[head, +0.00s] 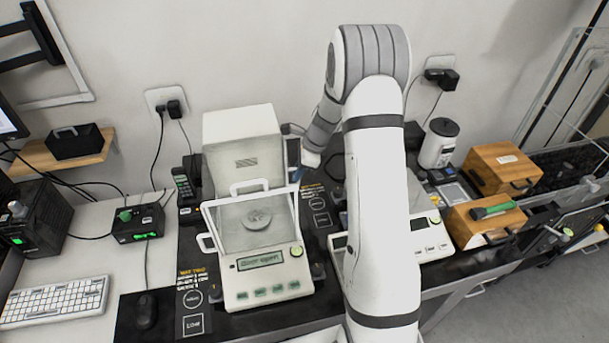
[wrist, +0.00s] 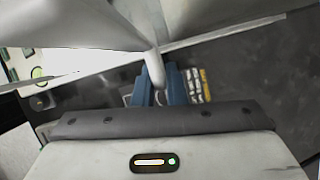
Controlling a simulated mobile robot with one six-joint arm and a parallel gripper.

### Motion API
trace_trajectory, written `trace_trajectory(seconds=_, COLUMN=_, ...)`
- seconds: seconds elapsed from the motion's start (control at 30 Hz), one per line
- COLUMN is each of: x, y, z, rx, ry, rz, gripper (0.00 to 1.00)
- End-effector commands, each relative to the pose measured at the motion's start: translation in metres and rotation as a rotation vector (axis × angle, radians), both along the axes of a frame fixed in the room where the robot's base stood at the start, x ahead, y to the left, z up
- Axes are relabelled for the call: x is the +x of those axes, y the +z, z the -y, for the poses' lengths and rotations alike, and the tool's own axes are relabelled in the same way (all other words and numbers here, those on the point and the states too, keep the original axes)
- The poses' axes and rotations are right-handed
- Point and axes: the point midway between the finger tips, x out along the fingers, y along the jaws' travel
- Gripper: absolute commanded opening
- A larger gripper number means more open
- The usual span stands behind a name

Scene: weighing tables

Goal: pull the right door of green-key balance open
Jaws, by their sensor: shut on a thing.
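The green-key balance (head: 268,275) stands on the left of the dark bench top, a white body with green keys and a clear weighing chamber. A round pan (head: 256,218) shows inside. Its left door handle (head: 206,243) sticks out on the left. My gripper (head: 297,174) is at the chamber's right side, towards the back. In the wrist view its blue fingers (wrist: 161,88) are shut on the pale right door handle (wrist: 155,68). Clear panels spread above the handle there. My arm and wrist hide most of the right door in the head view, so I cannot tell how far open it is.
A second balance (head: 430,240) stands right of my arm and is partly hidden by it. A phone (head: 185,188) stands close left of the green-key balance. Wooden boxes (head: 503,168) are farther right. A dark strip with printed labels (head: 318,205) lies between the balances.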

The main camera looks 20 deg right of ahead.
Motion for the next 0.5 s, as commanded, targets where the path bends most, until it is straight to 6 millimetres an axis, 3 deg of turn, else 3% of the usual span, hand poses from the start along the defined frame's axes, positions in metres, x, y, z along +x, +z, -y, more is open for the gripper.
trace_trajectory(seconds=0.23, x=0.0007, y=0.0004, z=-0.0023, rx=-0.004, ry=0.007, rz=0.002, gripper=0.0)
trace_trajectory(seconds=0.27, x=0.0008, y=0.0004, z=-0.0026, rx=-0.004, ry=0.008, rz=0.003, gripper=0.13)
trace_trajectory(seconds=0.5, x=0.0006, y=0.0, z=-0.0044, rx=-0.004, ry=0.012, rz=0.002, gripper=0.33)
